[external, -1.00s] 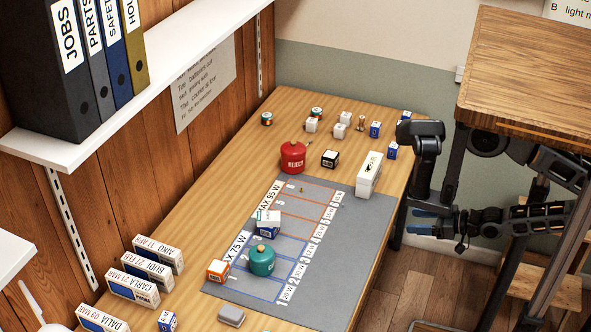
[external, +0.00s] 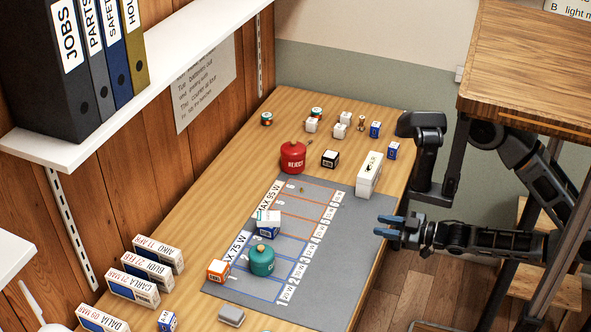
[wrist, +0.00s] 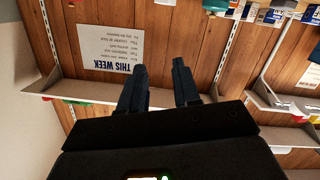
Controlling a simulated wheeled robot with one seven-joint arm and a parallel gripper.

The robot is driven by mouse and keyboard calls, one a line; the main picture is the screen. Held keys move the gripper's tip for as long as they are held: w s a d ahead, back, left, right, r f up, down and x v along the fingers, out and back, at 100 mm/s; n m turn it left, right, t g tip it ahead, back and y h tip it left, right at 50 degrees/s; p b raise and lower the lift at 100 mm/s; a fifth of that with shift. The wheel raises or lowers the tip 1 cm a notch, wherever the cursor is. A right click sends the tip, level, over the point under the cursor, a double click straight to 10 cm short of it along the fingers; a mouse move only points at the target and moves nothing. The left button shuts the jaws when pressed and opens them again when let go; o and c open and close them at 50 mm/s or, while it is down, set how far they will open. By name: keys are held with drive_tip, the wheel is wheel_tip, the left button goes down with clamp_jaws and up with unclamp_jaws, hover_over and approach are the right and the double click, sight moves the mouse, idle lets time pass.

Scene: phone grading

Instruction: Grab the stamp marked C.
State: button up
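No stamp with a readable C shows in either view. A small upright metallic piece (external: 361,123) stands at the far end of the wooden table (external: 290,108), among small boxes; I cannot tell if it is a stamp.
A red canister (external: 293,158), a white box (external: 368,174), a teal canister (external: 262,261) and an orange box (external: 218,271) stand on the table. Labelled boxes (external: 134,290) line its left side. A shelf with binders (external: 40,75) overhangs the left. The mat's right part is clear.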

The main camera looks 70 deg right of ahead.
drive_tip(key=w+d+f+m+h, duration=0.15)
drive_tip(key=w+d, duration=0.25)
drive_tip(key=w, duration=0.4)
drive_tip(key=w+d+f+m+h, duration=0.1)
drive_tip(key=w+d+f+h, duration=0.2)
drive_tip(key=w+d, duration=0.35)
drive_tip(key=w+d+r+m+g+h+b, duration=0.1)
drive_tip(key=w+d+m+h, duration=0.2)
drive_tip(key=w+d, duration=0.45)
drive_tip(key=w+d+m+g+h+b, duration=0.15)
drive_tip(key=w+d+m, duration=0.3)
drive_tip(key=d, duration=0.55)
drive_tip(key=w+d+r+m+g+h+b, duration=0.1)
drive_tip(key=d+r+m+g+h, duration=0.15)
drive_tip(key=d, duration=0.75)
drive_tip(key=d+r+m+g+h, duration=0.1)
drive_tip(key=d+m+g+h, duration=0.15)
drive_tip(key=d, duration=0.75)
drive_tip(key=m+g+y, duration=0.2)
drive_tip(key=m+g, duration=0.1)
drive_tip(key=g, duration=0.2)
approach(362, 119)
drive_tip(key=shift+d+f+t+b, duration=0.25)
drive_tip(key=shift+d+f+b, duration=0.1)
drive_tip(key=shift+d, duration=0.15)
drive_tip(key=shift+x, duration=3.85)
drive_tip(key=shift+c, duration=0.4)
clamp_jaws()
